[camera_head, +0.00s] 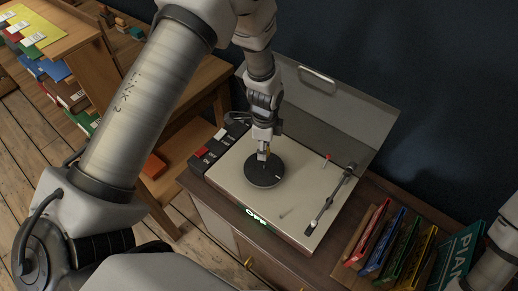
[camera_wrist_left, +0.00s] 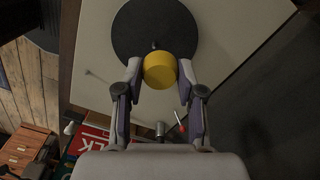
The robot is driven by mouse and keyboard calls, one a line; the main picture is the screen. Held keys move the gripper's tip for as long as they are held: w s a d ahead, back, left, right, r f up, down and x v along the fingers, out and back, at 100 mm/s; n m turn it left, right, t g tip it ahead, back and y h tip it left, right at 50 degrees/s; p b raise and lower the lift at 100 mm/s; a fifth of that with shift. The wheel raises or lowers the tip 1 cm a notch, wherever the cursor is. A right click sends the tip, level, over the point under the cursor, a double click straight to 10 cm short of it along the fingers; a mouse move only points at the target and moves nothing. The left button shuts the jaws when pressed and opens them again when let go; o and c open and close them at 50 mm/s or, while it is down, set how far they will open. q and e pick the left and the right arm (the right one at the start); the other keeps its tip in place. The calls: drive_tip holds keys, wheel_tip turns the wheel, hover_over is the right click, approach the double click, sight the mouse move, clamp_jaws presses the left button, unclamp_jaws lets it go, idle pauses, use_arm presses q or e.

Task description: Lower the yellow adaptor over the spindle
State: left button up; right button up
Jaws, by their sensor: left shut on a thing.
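The yellow adaptor (camera_wrist_left: 160,71) is a short round cylinder, held between the two fingertips of my left gripper (camera_wrist_left: 158,74) in the left wrist view. In the head view my left gripper (camera_head: 263,151) points down over the black platter (camera_head: 264,176) of the record player, and little of the adaptor shows. The dark spindle (camera_wrist_left: 155,44) stands on the platter, just beyond the adaptor in the left wrist view. The adaptor appears beside the spindle, not around it; its exact height cannot be told. My right gripper is out of view.
The tonearm (camera_head: 329,203) lies on the right of the white deck (camera_head: 225,181), with a small red-tipped part behind it. The raised lid (camera_head: 325,105) stands behind. Upright books (camera_head: 390,246) stand at the right. A wooden shelf unit (camera_head: 190,86) is at the left.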

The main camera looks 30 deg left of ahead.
sight(264, 166)
use_arm(q)
drive_tip(key=shift+s+d+b, duration=0.5)
drive_tip(key=shift+s+d, duration=0.15)
drive_tip(key=shift+s, duration=0.05)
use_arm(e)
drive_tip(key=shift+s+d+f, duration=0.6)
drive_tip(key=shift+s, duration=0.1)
use_arm(q)
drive_tip(key=f+b, duration=0.2)
drive_tip(key=f, duration=0.1)
drive_tip(key=w+a+f+b, duration=0.1)
drive_tip(key=shift+f, duration=0.2)
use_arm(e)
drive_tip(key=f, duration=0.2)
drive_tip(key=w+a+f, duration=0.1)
use_arm(q)
drive_tip(key=shift+s+d+f, duration=0.25)
drive_tip(key=shift+f, duration=0.1)
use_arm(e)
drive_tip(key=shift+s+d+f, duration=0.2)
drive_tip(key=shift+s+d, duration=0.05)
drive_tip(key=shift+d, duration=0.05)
use_arm(q)
drive_tip(key=shift+f+b, duration=0.2)
drive_tip(key=shift+b, duration=0.1)
drive_tip(key=shift+w+a+f, duration=0.1)
drive_tip(key=shift+w+f, duration=0.05)
drive_tip(key=shift+f, duration=0.05)
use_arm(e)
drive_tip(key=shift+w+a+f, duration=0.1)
